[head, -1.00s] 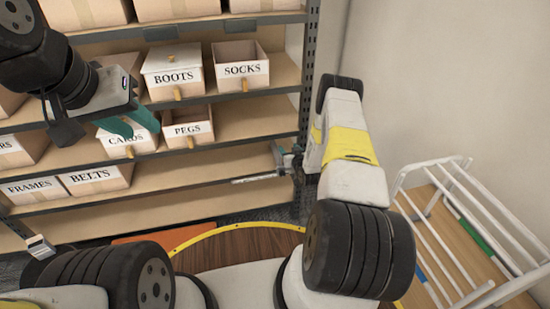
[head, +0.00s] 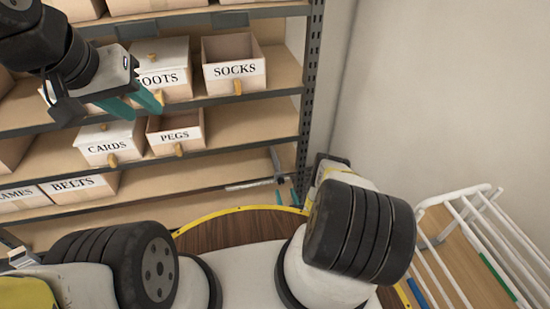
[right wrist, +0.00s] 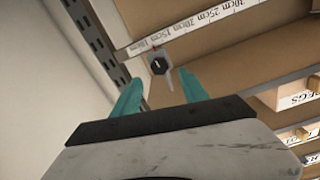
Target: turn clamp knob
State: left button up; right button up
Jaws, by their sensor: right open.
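The clamp shows in the head view as a grey bar (head: 255,184) with an upright end along the lower shelf, near the right post. In the right wrist view its dark round knob (right wrist: 159,66) with a white mark and a grey lever sits at the shelf's edge strip. My right gripper (right wrist: 161,84) is open and empty. Its teal fingers point towards the knob, which appears between and beyond the tips. In the head view only teal bits of my right gripper (head: 286,196) show below the clamp. My left gripper (head: 138,102) is raised at the left, teal fingers apart and empty.
The shelf unit holds labelled boxes such as SOCKS (head: 233,70), PEGS (head: 175,134) and CARDS (head: 110,146). A perforated post (head: 310,90) bounds it beside the wall. A ruler strip (right wrist: 185,27) runs along the shelf edge. A white rack (head: 470,235) stands at the right.

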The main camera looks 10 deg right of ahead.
aim_at(282, 182)
jog(key=w, duration=0.6)
jog(key=shift+w+a, duration=0.1)
jog(key=shift+w, duration=0.1)
jog(key=shift+c, duration=0.2)
grip_shut()
